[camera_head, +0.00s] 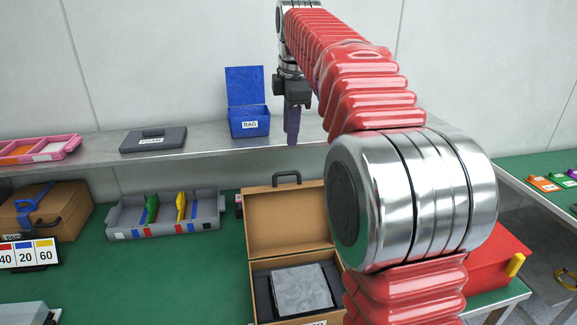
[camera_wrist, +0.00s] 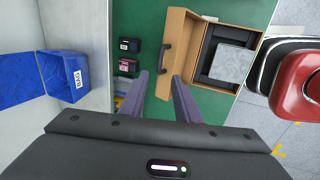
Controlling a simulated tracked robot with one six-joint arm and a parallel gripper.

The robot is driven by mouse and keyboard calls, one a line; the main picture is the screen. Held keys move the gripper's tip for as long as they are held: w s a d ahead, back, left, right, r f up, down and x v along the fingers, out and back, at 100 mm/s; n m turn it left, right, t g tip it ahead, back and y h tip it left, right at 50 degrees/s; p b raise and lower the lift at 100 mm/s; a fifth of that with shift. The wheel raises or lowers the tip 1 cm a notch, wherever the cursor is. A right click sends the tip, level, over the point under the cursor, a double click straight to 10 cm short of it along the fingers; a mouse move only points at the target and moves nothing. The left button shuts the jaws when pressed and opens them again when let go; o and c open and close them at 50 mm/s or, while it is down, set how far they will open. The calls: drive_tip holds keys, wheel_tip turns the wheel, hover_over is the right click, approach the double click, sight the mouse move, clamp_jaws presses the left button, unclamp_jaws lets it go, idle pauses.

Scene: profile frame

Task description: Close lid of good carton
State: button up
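An open brown carton (camera_head: 254,285) stands on the green bench, with a dark insert and a grey block (camera_head: 302,289) inside. Its lid (camera_head: 288,222) stands raised at the back, with a dark handle (camera_head: 287,178) on its top edge. My arm hides the carton's right side; the front label is cut off, so I cannot read it. The carton (camera_wrist: 195,80), lid (camera_wrist: 180,32) and block (camera_wrist: 232,62) also show in the wrist view. My gripper (camera_head: 293,135) points down, empty, above and behind the lid. Its fingers (camera_wrist: 160,75) are apart in the wrist view.
A blue bin marked BAG (camera_head: 249,122) and a dark FOAM case (camera_head: 153,139) sit on the rear shelf. A grey divided tray (camera_head: 165,213) and another brown case (camera_head: 47,212) stand left of the carton. A red box (camera_head: 490,262) is on the right.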

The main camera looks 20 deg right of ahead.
hover_over(288, 185)
wheel_tip(288, 185, down, 13)
drive_tip(key=shift+w+d+r, duration=0.1)
drive_tip(key=shift+r, duration=0.1)
drive_tip(key=shift+c, duration=0.3)
clamp_jaws()
idle(0.5)
